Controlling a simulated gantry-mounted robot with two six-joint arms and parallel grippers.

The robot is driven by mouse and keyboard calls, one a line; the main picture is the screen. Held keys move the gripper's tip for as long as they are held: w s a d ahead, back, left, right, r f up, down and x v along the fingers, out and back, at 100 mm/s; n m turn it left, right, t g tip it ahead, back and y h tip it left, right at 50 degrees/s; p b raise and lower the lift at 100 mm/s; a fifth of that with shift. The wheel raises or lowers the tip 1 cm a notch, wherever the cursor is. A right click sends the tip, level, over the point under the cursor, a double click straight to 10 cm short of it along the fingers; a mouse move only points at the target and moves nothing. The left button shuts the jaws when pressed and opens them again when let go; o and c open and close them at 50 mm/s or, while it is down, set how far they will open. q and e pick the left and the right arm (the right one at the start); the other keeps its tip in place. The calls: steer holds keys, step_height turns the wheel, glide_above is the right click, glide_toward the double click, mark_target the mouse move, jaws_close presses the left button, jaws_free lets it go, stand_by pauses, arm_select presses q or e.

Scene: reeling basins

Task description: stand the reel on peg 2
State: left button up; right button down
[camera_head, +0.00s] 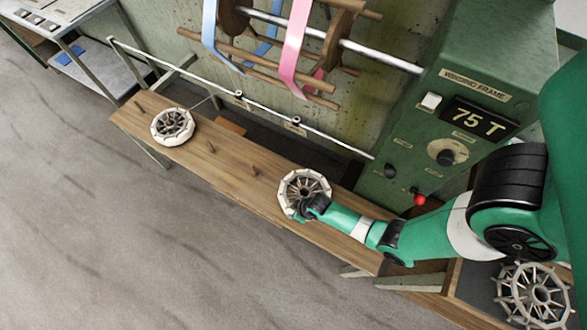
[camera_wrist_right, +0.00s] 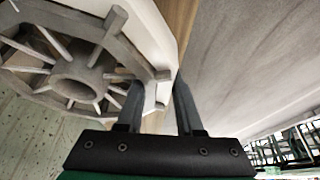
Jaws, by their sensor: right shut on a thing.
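A pale spoked reel (camera_head: 299,176) is at the right part of the wooden bench in the head view. My right gripper (camera_head: 303,208) is shut on its near rim. In the wrist view the fingers (camera_wrist_right: 158,98) straddle the rim of this reel (camera_wrist_right: 60,90), and its hub opening shows. Whether the reel is over a peg or resting on the plank is hidden. Two bare pegs stand in the middle of the bench, one peg (camera_head: 210,145) and another peg (camera_head: 254,171). I see no peg numbers. My left gripper is not in view.
Another reel (camera_head: 172,126) sits toward the bench's left end, near a short peg (camera_head: 138,105). A further spoked reel (camera_head: 532,295) lies at the lower right. A white rail (camera_head: 270,112) and green winding frame (camera_head: 400,120) run behind the bench (camera_head: 235,185). Open floor lies in front.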

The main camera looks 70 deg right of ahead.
steer(key=shift+f+b, duration=1.8)
steer(key=shift+f, duration=0.35)
steer(key=shift+c, duration=2.4)
jaws_free()
steer(key=p+v, duration=0.6)
steer(key=v, duration=0.5)
steer(key=shift+w, duration=0.1)
steer(key=shift+s+r+p, duration=0.25)
steer(key=shift+r+p, duration=0.05)
steer(key=shift+r, duration=0.05)
